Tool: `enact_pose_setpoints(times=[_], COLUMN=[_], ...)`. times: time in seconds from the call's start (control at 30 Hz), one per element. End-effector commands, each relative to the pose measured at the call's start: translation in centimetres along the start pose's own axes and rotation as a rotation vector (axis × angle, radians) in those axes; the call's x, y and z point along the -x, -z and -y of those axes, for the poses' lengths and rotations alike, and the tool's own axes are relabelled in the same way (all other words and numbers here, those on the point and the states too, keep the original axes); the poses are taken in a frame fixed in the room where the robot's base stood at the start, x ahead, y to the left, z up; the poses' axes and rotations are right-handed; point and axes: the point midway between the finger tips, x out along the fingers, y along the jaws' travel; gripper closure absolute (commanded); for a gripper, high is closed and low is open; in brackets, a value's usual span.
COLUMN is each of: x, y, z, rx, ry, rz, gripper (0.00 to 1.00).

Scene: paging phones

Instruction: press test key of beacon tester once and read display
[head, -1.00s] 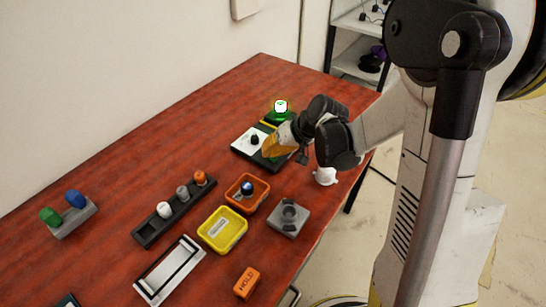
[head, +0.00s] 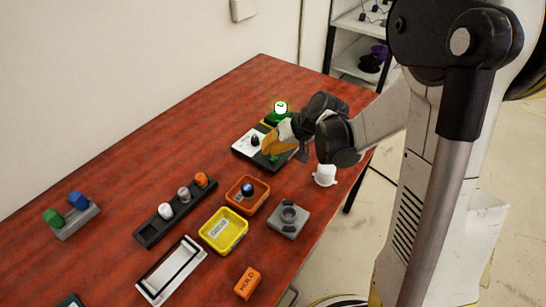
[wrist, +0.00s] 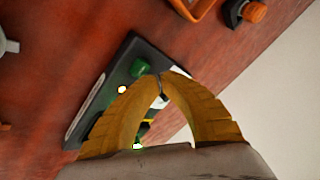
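The beacon tester (head: 240,150) is a dark, flat box with a white panel and a black knob at the far end of the red table. A green key (wrist: 140,67) stands on it, close beside my fingertips in the wrist view; I cannot tell whether they touch. Behind the panel a glowing white face (head: 281,107) with a small green mark sits on a green base; the mark is too small to read surely. My gripper (head: 266,152) has yellow fingers, is over the tester, and its tips meet with nothing between them in the wrist view (wrist: 160,76).
Nearer on the table are an orange tray (head: 236,204), a yellow tray (head: 223,248), a grey block (head: 289,219), a dark rack of coloured pegs (head: 153,232) and an orange HOLD block (head: 247,284). A white object (head: 325,176) stands near the right edge. The left rear is bare.

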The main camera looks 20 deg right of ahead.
Motion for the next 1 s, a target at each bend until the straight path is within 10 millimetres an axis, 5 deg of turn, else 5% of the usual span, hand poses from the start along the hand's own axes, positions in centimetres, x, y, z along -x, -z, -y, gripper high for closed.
enact_pose_setpoints(times=[0.63,1.0], x=[3.9,4.0], y=[2.1,2.1], z=[2.1,2.1], rx=[0.0,0.0], ry=[0.0,0.0], rz=[0.0,0.0], gripper=[1.0,1.0])
